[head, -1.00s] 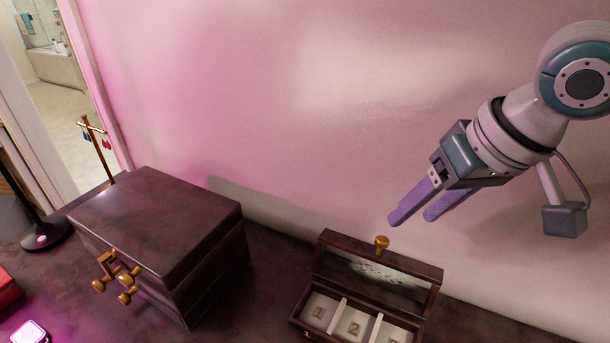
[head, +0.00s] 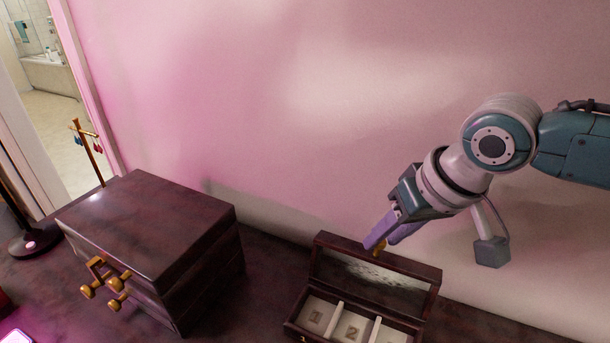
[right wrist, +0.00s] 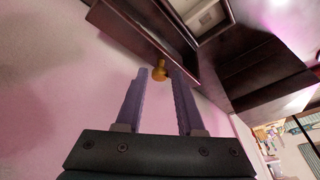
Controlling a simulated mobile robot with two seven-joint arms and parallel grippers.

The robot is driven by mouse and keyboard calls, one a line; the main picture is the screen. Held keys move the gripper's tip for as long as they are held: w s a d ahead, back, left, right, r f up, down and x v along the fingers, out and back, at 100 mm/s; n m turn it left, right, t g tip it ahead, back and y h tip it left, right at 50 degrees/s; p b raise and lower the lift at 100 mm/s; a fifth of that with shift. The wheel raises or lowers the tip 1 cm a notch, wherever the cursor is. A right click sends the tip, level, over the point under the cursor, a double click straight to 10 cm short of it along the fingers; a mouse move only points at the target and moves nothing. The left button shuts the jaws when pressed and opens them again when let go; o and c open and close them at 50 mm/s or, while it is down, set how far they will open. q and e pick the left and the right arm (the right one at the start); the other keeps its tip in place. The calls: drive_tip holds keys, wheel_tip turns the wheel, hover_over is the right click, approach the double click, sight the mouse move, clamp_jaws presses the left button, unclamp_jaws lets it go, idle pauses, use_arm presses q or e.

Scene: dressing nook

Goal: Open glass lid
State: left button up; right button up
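The small dark wooden box (head: 297,325) stands at the bottom of the head view, with numbered light compartments inside. Its glass lid (head: 428,272) stands raised at the back, a dark frame around a pane. A brass knob (head: 380,248) sits on the lid's upper edge; it also shows in the right wrist view (right wrist: 160,72). My right gripper (head: 378,241) is at the knob. In the right wrist view its purple fingers (right wrist: 158,80) are apart, with the knob between or just beyond the tips; contact is not clear. My left gripper is not in view.
A larger dark chest (head: 150,220) with brass handles stands left of the box. A stand with hanging earrings (head: 87,150) is behind it. The pink wall (head: 270,110) rises close behind the box. Tabletop between chest and box is clear.

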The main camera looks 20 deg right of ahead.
clamp_jaws()
idle(1.0)
